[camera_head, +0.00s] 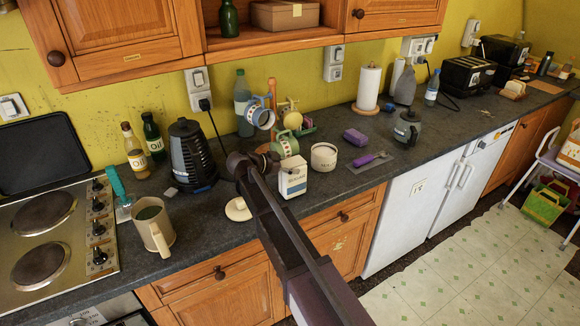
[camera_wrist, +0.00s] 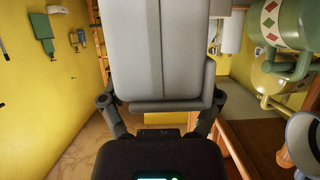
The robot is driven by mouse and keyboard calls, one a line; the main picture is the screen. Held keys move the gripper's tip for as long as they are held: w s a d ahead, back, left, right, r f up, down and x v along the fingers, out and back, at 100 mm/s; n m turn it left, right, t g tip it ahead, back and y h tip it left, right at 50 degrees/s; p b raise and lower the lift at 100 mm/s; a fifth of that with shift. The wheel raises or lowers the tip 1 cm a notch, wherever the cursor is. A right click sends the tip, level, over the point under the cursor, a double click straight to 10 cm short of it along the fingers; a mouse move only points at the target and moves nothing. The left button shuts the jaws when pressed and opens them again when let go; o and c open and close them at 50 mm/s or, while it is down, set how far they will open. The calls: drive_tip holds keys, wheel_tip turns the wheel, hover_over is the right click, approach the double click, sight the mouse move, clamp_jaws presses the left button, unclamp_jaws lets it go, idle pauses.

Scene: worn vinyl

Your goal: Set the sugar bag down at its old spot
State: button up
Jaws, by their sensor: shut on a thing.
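The sugar bag (camera_head: 292,178) is a small white block with a blue printed label. In the head view it is upright over the counter, just right of my dark wrist. In the wrist view the bag (camera_wrist: 155,50) shows as a plain pale grey face with a vertical seam. My gripper (camera_wrist: 161,104) is shut on it, with a finger at each side. In the head view my arm hides part of the counter around the bag, and the fingers are not clear. I cannot tell whether the bag's base touches the counter (camera_head: 215,235).
A white canister (camera_head: 324,157) stands close right of the bag. A mug rack with a green mug (camera_head: 285,145) and a blue-white mug (camera_head: 261,117) is behind. A round cream lid (camera_head: 238,209) lies left. The kettle (camera_head: 192,157) and beige mug (camera_head: 151,226) are further left.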

drive_tip(key=shift+f+b, duration=0.5)
drive_tip(key=shift+f, duration=0.05)
idle(0.7)
drive_tip(key=o, duration=1.1)
drive_tip(key=shift+s+a+r, duration=0.2)
drive_tip(key=shift+a, duration=0.1)
drive_tip(key=shift+s+a+r+p, duration=0.25)
drive_tip(key=shift+s+a+p, duration=0.1)
drive_tip(key=shift+a+p, duration=0.2)
drive_tip(key=shift+s+a+r, duration=0.15)
drive_tip(key=shift+s+a, duration=0.05)
drive_tip(key=shift+a, duration=0.05)
drive_tip(key=shift+s+a+r+p, duration=0.3)
drive_tip(key=shift+s+a+p, duration=0.05)
drive_tip(key=shift+a, duration=0.2)
drive_tip(key=shift+s+a+r, duration=0.25)
drive_tip(key=shift+s+a, duration=0.1)
drive_tip(key=shift+a, duration=0.15)
